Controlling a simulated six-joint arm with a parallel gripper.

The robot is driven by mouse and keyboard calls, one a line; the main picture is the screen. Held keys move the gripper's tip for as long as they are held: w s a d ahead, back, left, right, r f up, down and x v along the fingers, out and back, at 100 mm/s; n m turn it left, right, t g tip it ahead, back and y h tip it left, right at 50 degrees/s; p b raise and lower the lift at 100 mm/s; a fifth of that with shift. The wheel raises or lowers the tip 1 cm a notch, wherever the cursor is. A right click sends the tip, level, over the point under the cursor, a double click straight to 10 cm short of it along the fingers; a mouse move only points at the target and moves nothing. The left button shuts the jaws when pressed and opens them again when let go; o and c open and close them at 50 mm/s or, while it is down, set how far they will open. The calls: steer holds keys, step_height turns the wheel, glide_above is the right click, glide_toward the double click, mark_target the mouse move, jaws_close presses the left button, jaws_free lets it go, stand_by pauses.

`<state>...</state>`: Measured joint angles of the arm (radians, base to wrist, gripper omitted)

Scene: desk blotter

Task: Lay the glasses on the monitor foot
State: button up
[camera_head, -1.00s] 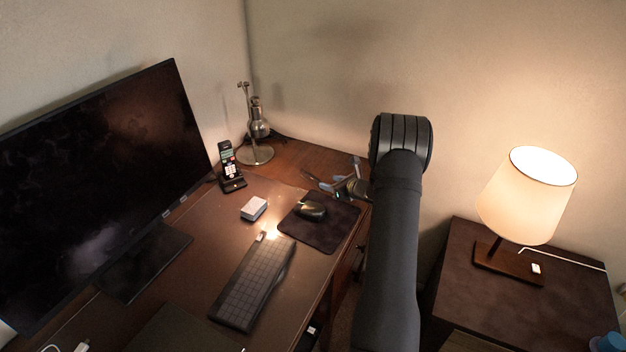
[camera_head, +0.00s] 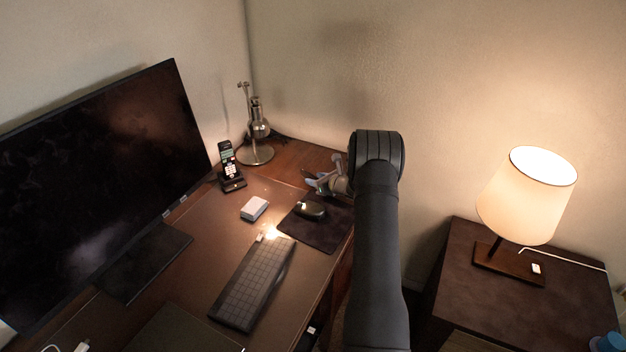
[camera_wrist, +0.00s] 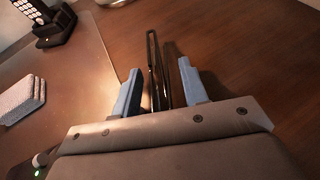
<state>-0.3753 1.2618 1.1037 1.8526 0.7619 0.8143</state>
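The glasses, with a thin dark frame (camera_wrist: 153,62), stand out narrow and long in the wrist view, on the brown wood desk. My gripper (camera_wrist: 160,82) is open, with one blue-grey finger on each side of the glasses. I see gaps between the frame and both fingers. The near end of the glasses is hidden by the gripper body. In the head view my gripper (camera_head: 318,182) is low over the back right of the desk, and the glasses are hard to make out there. The monitor foot (camera_head: 146,262) is a dark flat plate below the monitor at left, with nothing on it.
A metal desk lamp (camera_head: 257,130) stands behind. The monitor (camera_head: 100,180) rises above the foot.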

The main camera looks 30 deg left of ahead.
jaws_close()
steer(key=shift+r, duration=0.1)
steer(key=shift+r, duration=0.55)
step_height(320, 180, up, 3)
steer(key=shift+f, duration=0.15)
steer(key=d+r, duration=0.7)
steer(key=d, duration=0.4)
steer(key=shift+d, duration=0.3)
